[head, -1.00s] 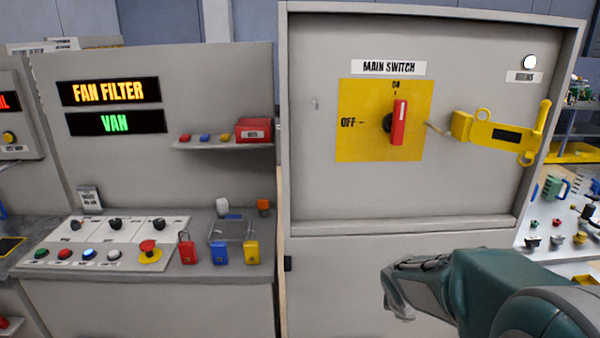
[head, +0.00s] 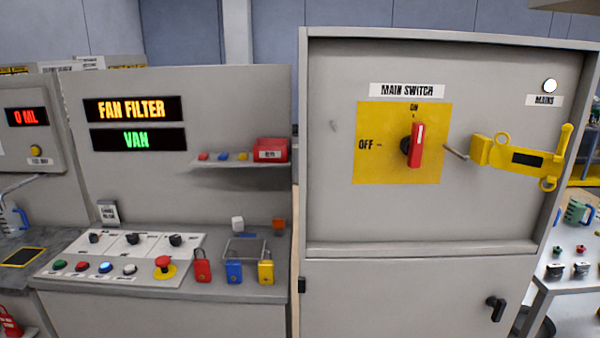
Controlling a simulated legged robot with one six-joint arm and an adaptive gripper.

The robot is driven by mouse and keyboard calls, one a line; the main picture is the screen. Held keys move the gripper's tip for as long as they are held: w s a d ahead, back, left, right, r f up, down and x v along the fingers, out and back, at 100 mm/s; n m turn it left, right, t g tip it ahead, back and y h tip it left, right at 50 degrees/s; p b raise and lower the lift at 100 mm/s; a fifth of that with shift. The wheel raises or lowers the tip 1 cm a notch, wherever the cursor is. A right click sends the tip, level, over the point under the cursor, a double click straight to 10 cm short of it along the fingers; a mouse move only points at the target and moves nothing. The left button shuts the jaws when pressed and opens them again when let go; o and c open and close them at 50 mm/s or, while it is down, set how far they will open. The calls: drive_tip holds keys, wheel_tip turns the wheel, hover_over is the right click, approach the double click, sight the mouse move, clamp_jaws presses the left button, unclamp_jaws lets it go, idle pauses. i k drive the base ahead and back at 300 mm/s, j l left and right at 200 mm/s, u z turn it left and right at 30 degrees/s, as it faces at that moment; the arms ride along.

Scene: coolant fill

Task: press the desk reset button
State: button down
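The control desk (head: 70,282) stands at the left, with a sloped light panel (head: 139,252) on top. Along the panel's front edge sit a green button (head: 60,265), a red button (head: 82,266), a blue button (head: 105,268) and a white button (head: 130,269). A red mushroom button (head: 164,263) on a yellow base is at the right end. The labels under the buttons are too small to read, so I cannot tell which is reset. Several black knobs (head: 132,238) stand behind the buttons. My gripper is out of view.
Red (head: 202,270), blue (head: 234,272) and yellow (head: 265,272) padlocks stand right of the panel. The main switch cabinet (head: 330,220), its red handle (head: 416,145) upright at ON, fills the right. Displays (head: 136,109) read FAN FILTER and VAN.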

sight(106, 265)
drive_tip(key=u, duration=1.5)
